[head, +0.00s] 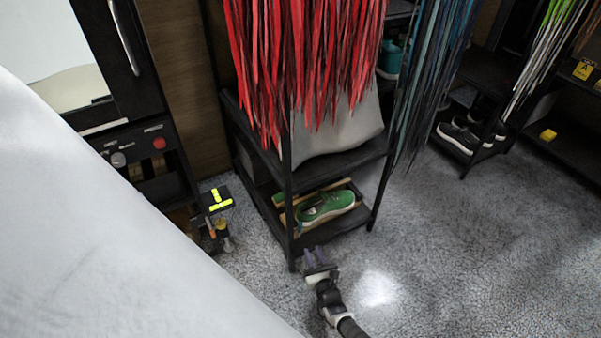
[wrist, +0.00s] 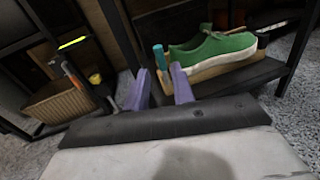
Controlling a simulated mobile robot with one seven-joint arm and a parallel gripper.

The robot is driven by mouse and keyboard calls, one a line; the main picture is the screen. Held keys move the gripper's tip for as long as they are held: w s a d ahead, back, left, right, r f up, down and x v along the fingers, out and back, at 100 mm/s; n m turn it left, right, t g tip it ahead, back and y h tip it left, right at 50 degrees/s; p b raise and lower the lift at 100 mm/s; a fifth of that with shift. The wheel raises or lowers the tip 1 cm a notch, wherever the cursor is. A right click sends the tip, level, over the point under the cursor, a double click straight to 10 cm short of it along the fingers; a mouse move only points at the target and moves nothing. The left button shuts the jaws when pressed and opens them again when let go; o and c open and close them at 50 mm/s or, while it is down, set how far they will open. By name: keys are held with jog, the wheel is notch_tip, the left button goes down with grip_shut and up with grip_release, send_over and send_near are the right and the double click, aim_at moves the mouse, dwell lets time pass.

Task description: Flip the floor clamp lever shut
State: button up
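A green sneaker (head: 325,207) with a white sole lies on a wooden piece (wrist: 212,73) on the low black shelf; the sneaker also shows in the wrist view (wrist: 215,48). A short teal upright grip (wrist: 159,57) stands at the left end of the wood; it looks like the clamp lever, but its joint is hidden. My gripper (head: 316,255) is just in front of the shelf. The teal grip appears beyond the fingertips, with no clear contact.
A black rack (head: 289,222) carries the shelf; its front post is close to my gripper. Left of it stand a black yellow-striped holder (head: 218,199) with tools and a woven basket (wrist: 60,101). Red strips (head: 300,60) hang above. The grey carpet (head: 470,240) to the right is clear.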

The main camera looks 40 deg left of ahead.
aim_at(301, 228)
jog(key=shift+n+g, duration=0.3)
jog(key=b+x, duration=0.2)
jog(key=x, duration=0.2)
jog(key=b+x, duration=0.2)
jog(key=x, duration=0.2)
jog(key=f+b+x, duration=0.1)
jog(key=b+x, duration=0.1)
jog(key=x, duration=0.2)
jog(key=shift+s, duration=0.2)
jog(key=shift+w+a+r+b, duration=0.2)
jog(key=shift+w+a+b, duration=0.2)
jog(key=shift+a, duration=0.25)
grip_shut()
